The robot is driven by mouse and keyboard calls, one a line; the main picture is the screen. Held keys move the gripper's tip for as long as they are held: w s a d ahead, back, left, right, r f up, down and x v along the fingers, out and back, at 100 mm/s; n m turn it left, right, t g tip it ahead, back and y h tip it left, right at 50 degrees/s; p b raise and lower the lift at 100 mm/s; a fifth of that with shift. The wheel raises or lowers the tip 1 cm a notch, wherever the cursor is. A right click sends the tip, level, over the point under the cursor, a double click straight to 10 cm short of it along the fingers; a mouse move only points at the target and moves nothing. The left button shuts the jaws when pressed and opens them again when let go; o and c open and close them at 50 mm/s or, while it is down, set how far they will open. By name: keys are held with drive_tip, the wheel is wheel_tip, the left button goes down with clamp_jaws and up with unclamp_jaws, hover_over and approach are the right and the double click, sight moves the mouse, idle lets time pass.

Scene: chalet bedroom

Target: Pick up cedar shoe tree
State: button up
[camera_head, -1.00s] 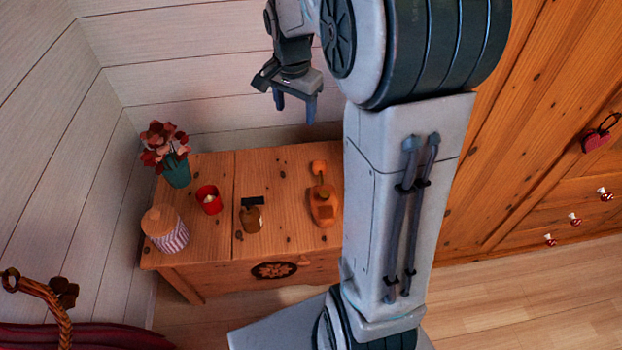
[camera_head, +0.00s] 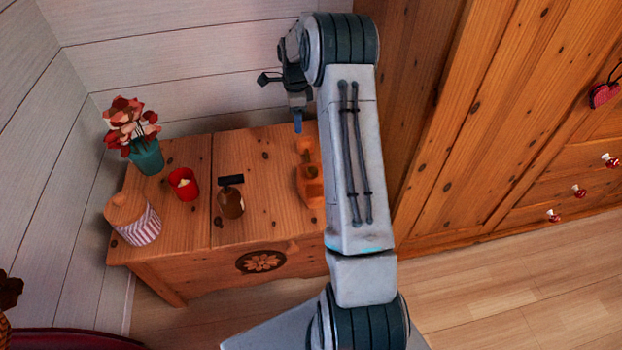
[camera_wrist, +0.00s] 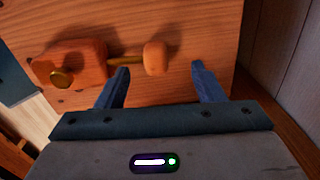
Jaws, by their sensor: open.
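The cedar shoe tree (camera_head: 309,183) lies on the right part of the wooden chest top, partly hidden by my arm in the head view. In the wrist view the shoe tree (camera_wrist: 80,62) shows a wooden block with a brass knob, a thin brass rod and a rounded wooden end piece. My gripper (camera_head: 298,122) hangs above the far end of the shoe tree. In the wrist view my gripper (camera_wrist: 160,78) is open and empty, with its blue fingers apart and the rounded end piece just beyond and between their tips.
On the wooden chest (camera_head: 255,215) stand a brown bottle (camera_head: 231,203), a red candle cup (camera_head: 184,184), a striped jar (camera_head: 137,222) and a teal flower vase (camera_head: 146,156). A plank wall is behind. A wooden cabinet (camera_head: 500,130) stands at the right.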

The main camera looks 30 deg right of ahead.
drive_tip(key=b, duration=0.1)
hover_over(298, 152)
drive_tip(key=w, duration=0.1)
drive_tip(key=f, duration=0.5)
drive_tip(key=shift+d+f, duration=0.1)
drive_tip(key=shift+d, duration=0.15)
drive_tip(key=shift+s+a+f+b, duration=0.15)
drive_tip(key=shift+f+b, duration=0.4)
drive_tip(key=shift+f, duration=0.8)
drive_tip(key=shift+s+a+f+b, duration=0.15)
drive_tip(key=shift+f+b, duration=0.35)
drive_tip(key=shift+f, duration=0.8)
drive_tip(key=shift+d, duration=0.1)
drive_tip(key=c, duration=1.2)
drive_tip(key=shift+r, duration=0.1)
drive_tip(key=shift+c, duration=0.6)
drive_tip(key=shift+r, duration=0.1)
